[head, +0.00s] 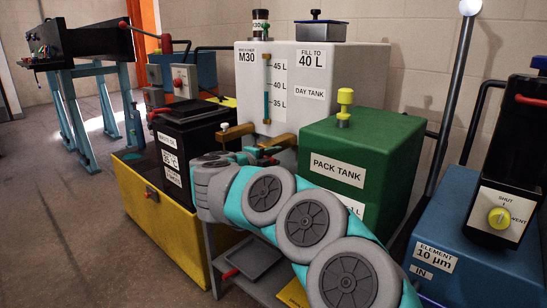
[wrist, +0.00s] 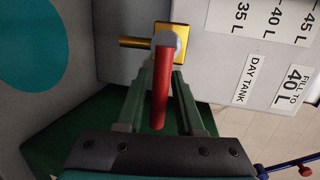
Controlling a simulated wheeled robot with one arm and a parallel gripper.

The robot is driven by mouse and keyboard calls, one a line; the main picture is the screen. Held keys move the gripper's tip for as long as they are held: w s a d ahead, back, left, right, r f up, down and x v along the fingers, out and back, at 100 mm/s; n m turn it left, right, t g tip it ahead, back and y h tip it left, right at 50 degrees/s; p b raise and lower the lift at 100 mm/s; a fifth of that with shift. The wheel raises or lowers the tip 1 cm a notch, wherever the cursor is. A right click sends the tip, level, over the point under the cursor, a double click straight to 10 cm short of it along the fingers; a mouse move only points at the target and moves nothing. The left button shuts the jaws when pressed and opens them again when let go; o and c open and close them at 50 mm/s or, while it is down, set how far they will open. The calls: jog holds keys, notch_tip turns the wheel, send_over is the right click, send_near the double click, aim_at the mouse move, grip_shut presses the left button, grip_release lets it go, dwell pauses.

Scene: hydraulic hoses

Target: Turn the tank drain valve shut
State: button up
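The tank drain valve has a brass body (wrist: 170,42) on the white day tank (head: 350,72). Its red lever (wrist: 162,90) runs down the picture in the wrist view. A short brass pipe (wrist: 133,42) sticks out to the left of the body there. My gripper (wrist: 162,78) has its two green fingers on either side of the lever, with narrow gaps seeming to show. I cannot tell whether either finger touches it. In the head view, brass fittings (head: 280,140) show low on the tank's front, and my arm hides much of that area and the lever.
The green pack tank (head: 385,140) stands close on the right of my arm. A blue filter unit (head: 480,265) is at the right edge. Open floor (head: 60,215) lies at the left.

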jog(key=shift+o, duration=0.6)
jog(key=shift+s+a, duration=0.1)
jog(key=v, duration=0.7)
jog(key=shift+s+b, duration=0.25)
jog(key=shift+b, duration=0.05)
jog(key=shift+a+r, duration=0.1)
jog(key=shift+a, duration=0.05)
